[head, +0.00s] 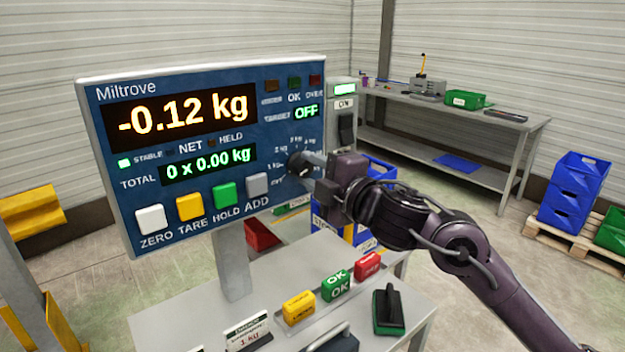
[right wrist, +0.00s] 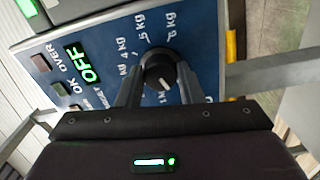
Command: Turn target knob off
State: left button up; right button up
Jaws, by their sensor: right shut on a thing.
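The black target knob (head: 297,161) sits at the lower right of the blue scale panel (head: 137,182). In the right wrist view the knob (right wrist: 160,70) has a white pointer mark and kg labels around it. My right gripper (head: 312,165) is at the panel, shut on the knob; its two fingers (right wrist: 157,88) are on either side of it. The target display (head: 306,111) reads OFF in green, and it also shows in the right wrist view (right wrist: 83,64). The knob's OFF label is hard to make out. My left gripper is not in view.
The panel's white (head: 151,219), yellow (head: 190,207), green (head: 224,195) and grey (head: 257,185) buttons are left of the knob. Below, a table (head: 180,318) holds yellow, green and red blocks (head: 336,285) and a green-edged black tool (head: 388,311). A bench (head: 470,110) stands behind.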

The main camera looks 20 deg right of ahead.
jog(key=shift+f+n+b, duration=0.1)
jog(key=shift+n+b, duration=0.25)
jog(key=shift+n, duration=0.55)
jog(key=o, duration=1)
jog(key=shift+c, duration=0.2)
jog(key=b+v, duration=0.2)
jog(key=v, duration=0.6)
